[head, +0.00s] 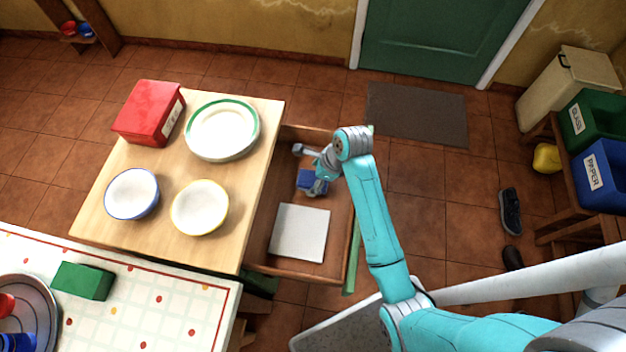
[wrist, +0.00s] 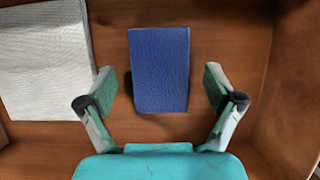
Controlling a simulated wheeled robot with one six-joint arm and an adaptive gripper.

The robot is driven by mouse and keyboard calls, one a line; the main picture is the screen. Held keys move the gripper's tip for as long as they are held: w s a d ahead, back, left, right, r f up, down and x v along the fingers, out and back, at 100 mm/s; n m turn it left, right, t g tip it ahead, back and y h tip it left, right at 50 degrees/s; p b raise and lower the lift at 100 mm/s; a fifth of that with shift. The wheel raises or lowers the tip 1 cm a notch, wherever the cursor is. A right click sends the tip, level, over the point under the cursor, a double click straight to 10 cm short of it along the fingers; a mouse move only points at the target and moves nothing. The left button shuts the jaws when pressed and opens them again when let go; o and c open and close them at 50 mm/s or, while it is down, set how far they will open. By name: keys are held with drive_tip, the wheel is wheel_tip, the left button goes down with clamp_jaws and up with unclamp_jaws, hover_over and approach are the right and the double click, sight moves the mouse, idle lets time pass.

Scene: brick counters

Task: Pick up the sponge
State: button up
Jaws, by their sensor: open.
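The sponge (wrist: 159,70) is a blue rectangular block lying in an open wooden drawer, seen from above in the wrist view. In the head view the sponge (head: 306,178) is partly hidden by my gripper (head: 316,188). In the wrist view my gripper (wrist: 160,92) is open, with one green-padded finger on each side of the sponge's lower half. A gap shows between each finger and the sponge. I cannot tell how far above the drawer floor the fingertips are.
A white folded cloth (head: 299,232) lies in the same drawer (head: 263,222), also seen in the wrist view (wrist: 42,62). The drawer walls enclose my gripper. The wooden counter (head: 110,230) beside it carries a red box (head: 148,112), plates (head: 222,129) and two bowls.

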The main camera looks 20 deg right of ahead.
sight(313, 179)
drive_tip(key=shift+w+a+f, duration=0.15)
drive_tip(key=shift+a+f, duration=0.05)
drive_tip(key=shift+f, duration=0.4)
drive_tip(key=shift+f, duration=0.25)
idle(0.3)
drive_tip(key=c, duration=1.1)
drive_tip(key=shift+o, duration=0.2)
wheel_tip(313, 179, up, 10)
drive_tip(key=shift+r, duration=0.25)
